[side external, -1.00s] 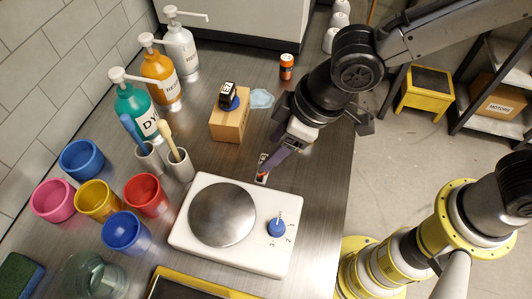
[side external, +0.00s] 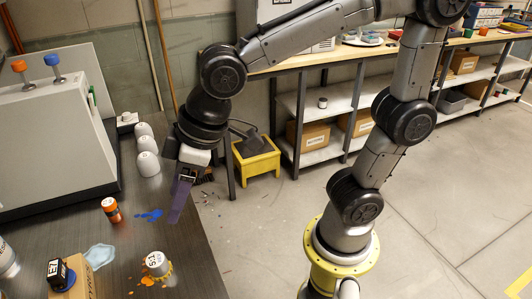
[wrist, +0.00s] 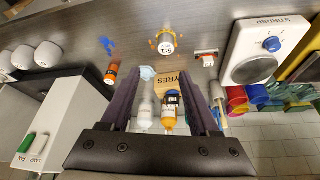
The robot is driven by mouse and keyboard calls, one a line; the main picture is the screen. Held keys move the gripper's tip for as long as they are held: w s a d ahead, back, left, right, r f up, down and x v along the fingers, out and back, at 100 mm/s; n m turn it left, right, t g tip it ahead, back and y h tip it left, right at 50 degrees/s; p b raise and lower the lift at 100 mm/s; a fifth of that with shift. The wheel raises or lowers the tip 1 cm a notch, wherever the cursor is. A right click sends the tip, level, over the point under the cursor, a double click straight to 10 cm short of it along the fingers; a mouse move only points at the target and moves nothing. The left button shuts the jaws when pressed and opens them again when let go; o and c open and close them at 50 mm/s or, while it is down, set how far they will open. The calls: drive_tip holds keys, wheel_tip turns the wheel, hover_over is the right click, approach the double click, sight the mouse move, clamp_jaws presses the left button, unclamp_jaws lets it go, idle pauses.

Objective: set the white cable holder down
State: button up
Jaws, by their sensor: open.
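My gripper (side external: 178,200) has long purple fingers and hangs above the bench near its right edge. In the wrist view my gripper (wrist: 155,75) is open, with nothing held between the fingers. I cannot tell for sure which thing is the white cable holder. A small white and orange piece (wrist: 207,56) lies flat on the bench by the white hot plate (wrist: 258,52) in the wrist view, apart from my fingers. A white round-topped piece with black print (side external: 156,262) stands on the bench among orange bits; it also shows in the wrist view (wrist: 165,46).
Several white domes (side external: 147,145) line the bench beside a grey machine (side external: 50,140). A cardboard box (side external: 80,284) stands in front. Pump bottles (wrist: 168,112) show between my fingers.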

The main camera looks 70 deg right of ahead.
drive_tip(key=s+d+m+h, duration=0.1)
drive_tip(key=s+d+m, duration=0.2)
drive_tip(key=s+d, duration=0.2)
drive_tip(key=s+d+m+t+h, duration=0.1)
drive_tip(key=s+d+m, duration=0.2)
drive_tip(key=d, duration=0.9)
drive_tip(key=s, duration=0.3)
drive_tip(key=shift+d+f, duration=0.1)
